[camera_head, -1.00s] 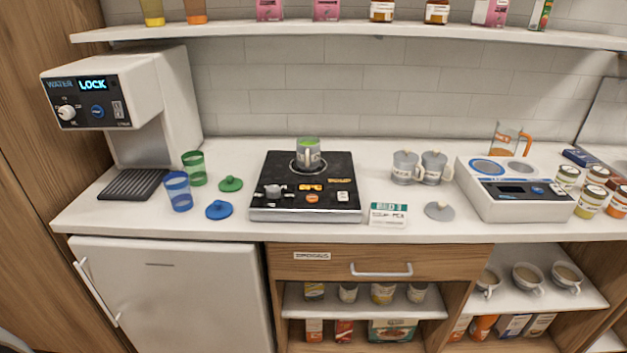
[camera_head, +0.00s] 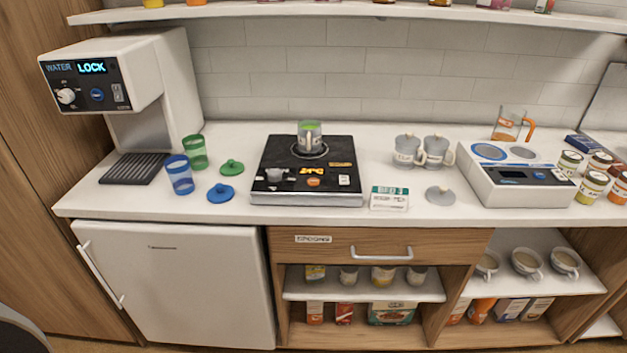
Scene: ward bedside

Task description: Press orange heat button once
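A black heating unit (camera_head: 285,160) with a silver front edge stands on the counter in the middle. A grey-handled cup with green contents (camera_head: 309,136) sits on its round plate. On its front panel are a grey knob (camera_head: 275,174), an amber lit display (camera_head: 311,171), an orange oval button (camera_head: 313,182) below the display, and a white switch (camera_head: 344,180). Neither of my grippers is in view.
The water dispenser (camera_head: 100,75) shows LOCK at left. A card (camera_head: 389,198), grey mugs (camera_head: 407,151) and a white appliance (camera_head: 515,180) stand right. Counter front is mostly clear.

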